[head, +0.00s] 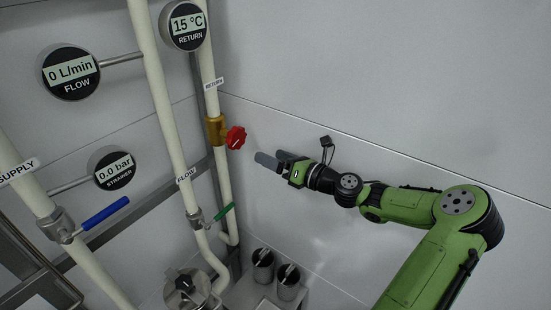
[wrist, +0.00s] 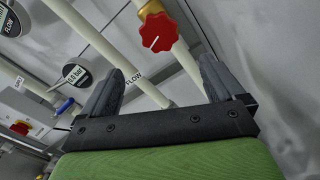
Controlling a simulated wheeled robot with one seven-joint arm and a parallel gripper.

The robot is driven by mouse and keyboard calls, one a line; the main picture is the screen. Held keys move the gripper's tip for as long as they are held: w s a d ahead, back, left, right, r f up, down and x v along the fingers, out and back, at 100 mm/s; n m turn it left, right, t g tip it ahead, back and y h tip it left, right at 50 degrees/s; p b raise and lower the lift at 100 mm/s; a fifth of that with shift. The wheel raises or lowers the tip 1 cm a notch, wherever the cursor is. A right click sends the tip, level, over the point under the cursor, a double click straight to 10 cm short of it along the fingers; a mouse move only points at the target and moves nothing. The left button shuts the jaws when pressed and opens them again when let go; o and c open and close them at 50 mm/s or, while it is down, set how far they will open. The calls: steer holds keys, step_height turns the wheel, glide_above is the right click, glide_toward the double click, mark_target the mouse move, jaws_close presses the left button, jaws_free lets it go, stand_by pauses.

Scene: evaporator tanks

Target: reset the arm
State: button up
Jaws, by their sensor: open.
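My green arm reaches in from the lower right in the head view. My gripper (head: 268,160) points left, near the red valve knob (head: 236,138) on the brass valve (head: 216,130) of the return pipe. In the head view a small gap shows between fingertips and knob. In the wrist view my gripper (wrist: 160,80) has its two dark fingers spread wide with nothing between them. The red knob (wrist: 159,32) shows beyond the fingers, above and between them, with a white mark on its face.
A blue-handled valve (head: 105,214) is on the supply pipe and a green-handled valve (head: 224,211) on the flow pipe. Gauges read 0 L/min (head: 70,72), 15 °C (head: 187,25) and 0.0 bar (head: 114,170). Metal canisters (head: 263,266) stand below. The grey wall (head: 400,80) is bare at right.

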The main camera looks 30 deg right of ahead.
steer(key=s+a+f+n+g+h+b, duration=0.1)
steer(key=s+a+f+n+g+b, duration=0.15)
steer(key=a+f+n+g, duration=0.5)
steer(key=s+a+f+n+g+h+b, duration=0.1)
steer(key=s+a+f+n+g, duration=0.25)
steer(key=a+n, duration=0.7)
steer(key=s+r+n+h+b, duration=0.1)
steer(key=s+r+n+h, duration=0.1)
steer(key=s+n, duration=0.7)
steer(key=s+r+n+h+b, duration=0.2)
steer(key=s+r+n, duration=0.3)
steer(key=s+n, duration=0.5)
steer(key=s, duration=0.4)
steer(key=shift+h, duration=0.4)
steer(key=shift+s, duration=0.1)
